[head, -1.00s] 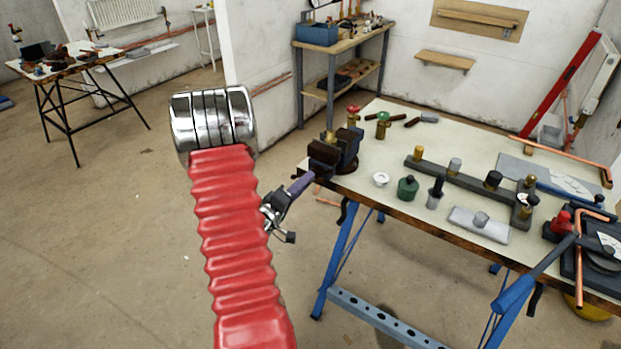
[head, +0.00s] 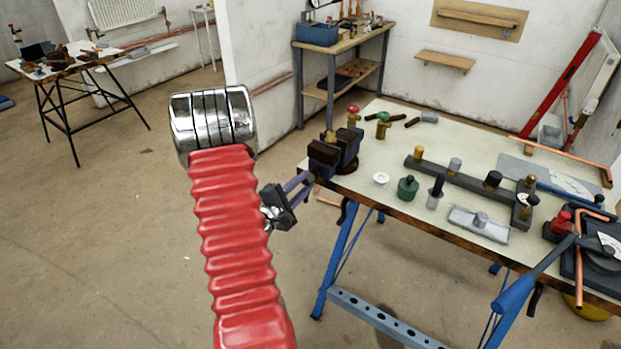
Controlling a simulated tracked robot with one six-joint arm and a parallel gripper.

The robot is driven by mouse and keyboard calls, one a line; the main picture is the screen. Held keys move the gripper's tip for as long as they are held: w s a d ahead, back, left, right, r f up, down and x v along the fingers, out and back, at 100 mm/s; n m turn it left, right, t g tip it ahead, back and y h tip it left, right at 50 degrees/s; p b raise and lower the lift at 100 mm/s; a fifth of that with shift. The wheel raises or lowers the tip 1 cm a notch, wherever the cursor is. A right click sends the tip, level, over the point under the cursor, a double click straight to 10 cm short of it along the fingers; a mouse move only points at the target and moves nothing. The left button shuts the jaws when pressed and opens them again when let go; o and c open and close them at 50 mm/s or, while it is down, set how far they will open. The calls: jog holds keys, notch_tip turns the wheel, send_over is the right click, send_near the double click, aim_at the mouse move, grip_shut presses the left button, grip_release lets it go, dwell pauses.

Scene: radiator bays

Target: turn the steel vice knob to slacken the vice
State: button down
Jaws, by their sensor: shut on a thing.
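The vice (head: 348,146), dark blue with brown blocks at its jaws, is fixed at the left corner of the workbench (head: 400,200). A brass-coloured upright piece (head: 330,136) stands at its jaws. My gripper (head: 311,180) reaches in from the left, at the vice's near-left end. Its two purple fingers show one above the other, shut on the steel vice knob. The knob itself is too small and too covered by the fingertips to make out.
On the bench near the vice stand a red-topped valve (head: 353,115), a green-topped valve (head: 384,124), a white disc (head: 381,179) and a dark green pot (head: 407,188). Blue trestle legs (head: 340,262) stand below. The floor left of the bench is clear.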

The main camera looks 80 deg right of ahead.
jog(key=n, duration=0.6)
jog(key=shift+d+r+n, duration=0.1)
jog(key=shift+d+n, duration=0.05)
jog(key=shift+n, duration=0.25)
jog(key=n, duration=0.3)
jog(key=shift+n, duration=2.2)
jog(key=c, duration=1.6)
grip_release()
jog(key=shift+c, duration=0.2)
